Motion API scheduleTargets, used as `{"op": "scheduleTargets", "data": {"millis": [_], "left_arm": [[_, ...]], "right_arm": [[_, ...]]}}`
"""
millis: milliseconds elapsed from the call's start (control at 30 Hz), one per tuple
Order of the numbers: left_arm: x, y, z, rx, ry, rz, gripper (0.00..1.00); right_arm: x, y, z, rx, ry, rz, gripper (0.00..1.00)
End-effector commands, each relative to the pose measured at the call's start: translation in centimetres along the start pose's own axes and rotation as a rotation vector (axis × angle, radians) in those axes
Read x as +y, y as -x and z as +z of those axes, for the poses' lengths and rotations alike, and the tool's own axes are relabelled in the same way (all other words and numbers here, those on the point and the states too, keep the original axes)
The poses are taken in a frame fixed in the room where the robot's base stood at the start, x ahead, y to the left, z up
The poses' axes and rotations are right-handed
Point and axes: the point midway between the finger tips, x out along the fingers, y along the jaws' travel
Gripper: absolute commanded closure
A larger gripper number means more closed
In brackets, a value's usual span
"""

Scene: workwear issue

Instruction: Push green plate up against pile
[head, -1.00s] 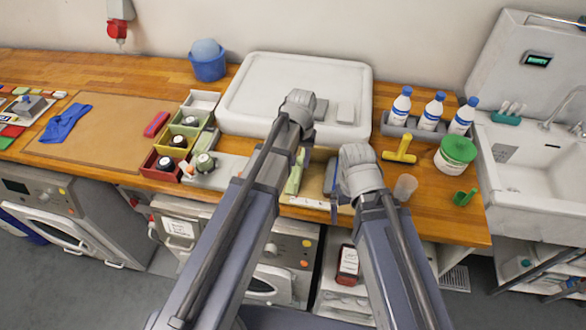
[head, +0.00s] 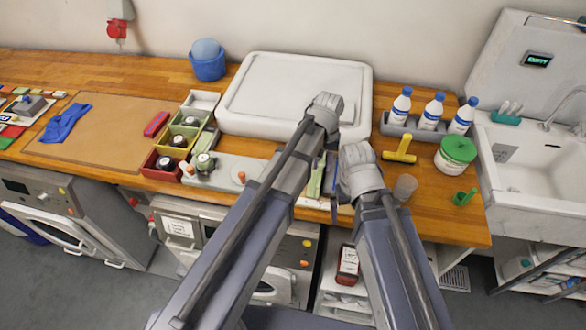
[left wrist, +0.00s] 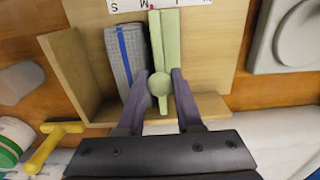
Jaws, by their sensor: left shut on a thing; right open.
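The green plate (left wrist: 170,45) is a long pale strip with a round knob, standing in a wooden tray (left wrist: 212,60). My left gripper (left wrist: 160,82) is shut on its knob. The pile (left wrist: 122,50) is grey folded cloth with a blue stripe, left of the plate in the left wrist view. The plate's edge lies right along the pile; I see no clear gap. In the head view the green plate (head: 316,180) shows between my arms, and the pile is mostly hidden. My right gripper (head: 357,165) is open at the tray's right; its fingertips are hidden.
A white tray (head: 250,85) lies behind. Small coloured bins (head: 163,165) and a grey board (head: 222,178) are on the left.

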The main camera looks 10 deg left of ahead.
Motion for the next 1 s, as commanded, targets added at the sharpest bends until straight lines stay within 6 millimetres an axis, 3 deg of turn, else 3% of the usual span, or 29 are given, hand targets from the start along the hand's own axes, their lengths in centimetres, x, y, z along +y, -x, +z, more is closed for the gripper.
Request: {"op": "scheduleTargets", "data": {"millis": [933, 967, 1000], "left_arm": [[6.0, 0.0, 0.0, 0.0, -0.001, 0.001, 0.92], [6.0, 0.0, 0.0, 0.0, 0.0, 0.001, 0.63], [5.9, 0.0, 0.0, 0.0, 0.0, 0.001, 0.59]], "right_arm": [[0.0, 0.0, 0.0, 0.0, 0.0, 0.0, 0.0], [0.0, 0.0, 0.0, 0.0, 0.0, 0.0, 0.0], [0.0, 0.0, 0.0, 0.0, 0.0, 0.0, 0.0]]}}
